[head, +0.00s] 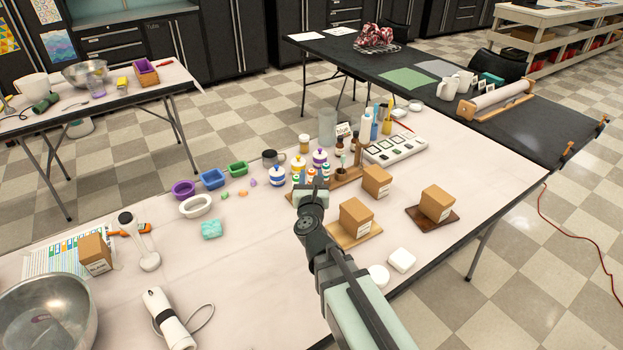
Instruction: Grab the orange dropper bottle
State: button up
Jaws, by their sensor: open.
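My gripper (311,190) reaches over the white table into the cluster of small bottles and jars, seen from behind. It is open. Its fingertips are small and partly hidden by my own wrist. Just beyond it, small bottles with coloured labels, one of them at the left (296,179), stand close together on a wooden board (346,178). I cannot tell for sure which one is the orange dropper bottle; part of this group is hidden behind my gripper. Brown bottles with dark tops (339,147) stand further back to the right.
Lidded jars, one with a blue label (277,177), crowd the far left of my gripper. Cardboard boxes (376,181) (356,217) stand to its right. A white oval mold (197,206) and a teal soap block (211,229) lie left.

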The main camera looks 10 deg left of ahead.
send_near(311, 179)
jog(key=w, duration=0.3)
jog(key=w+a+f, duration=0.1)
jog(key=w, duration=0.3)
jog(key=w+a, duration=0.1)
jog(key=w, duration=0.3)
jog(key=shift+w+f, duration=0.15)
jog(key=shift+f, duration=0.05)
dwell(0.4)
jog(key=shift+c, duration=0.5)
jog(key=c, duration=0.6)
